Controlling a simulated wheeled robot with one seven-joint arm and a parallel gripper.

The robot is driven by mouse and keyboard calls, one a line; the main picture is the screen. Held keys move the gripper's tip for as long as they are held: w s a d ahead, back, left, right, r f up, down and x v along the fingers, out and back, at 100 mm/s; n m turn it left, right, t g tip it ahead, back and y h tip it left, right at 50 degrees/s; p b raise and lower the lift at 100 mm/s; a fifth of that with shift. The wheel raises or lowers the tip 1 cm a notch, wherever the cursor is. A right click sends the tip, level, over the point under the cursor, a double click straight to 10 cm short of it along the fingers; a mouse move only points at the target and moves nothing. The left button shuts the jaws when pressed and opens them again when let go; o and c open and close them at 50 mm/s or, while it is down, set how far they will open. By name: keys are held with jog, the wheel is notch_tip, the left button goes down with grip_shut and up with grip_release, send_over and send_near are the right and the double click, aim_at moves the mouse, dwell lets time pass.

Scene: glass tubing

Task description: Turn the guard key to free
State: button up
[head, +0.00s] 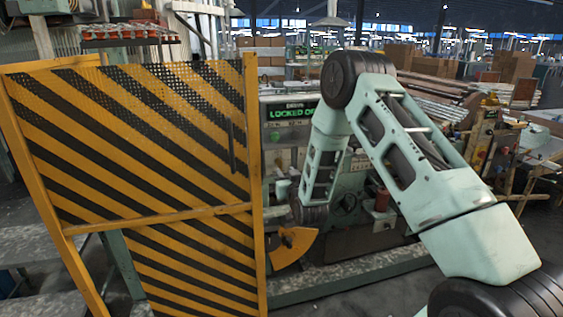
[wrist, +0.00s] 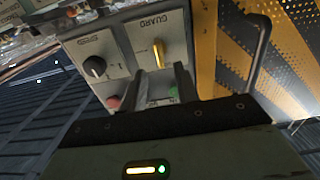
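The guard key (wrist: 158,54) is a yellow handle on a pale panel (wrist: 128,45) labelled GUARD in the wrist view. It stands nearly upright in that picture. My gripper (wrist: 162,84) is open, with its two dark fingers apart and pointing at the panel just below the key. The fingers look empty; I cannot tell whether they touch the key. In the head view my gripper and the key cannot be made out behind my arm. A display (head: 292,113) there shows green text starting "LOCKED O", partly covered by my arm.
A black knob (wrist: 95,67), a red button (wrist: 113,102) and a green button (wrist: 174,92) sit near the key. A yellow-black striped guard door (head: 150,140) with a dark handle (wrist: 259,50) stands beside the panel. An orange plate (head: 293,246) juts out below my arm.

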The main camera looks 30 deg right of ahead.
aim_at(280, 164)
jog(key=p+x, duration=0.1)
jog(key=x, duration=0.5)
grip_shut()
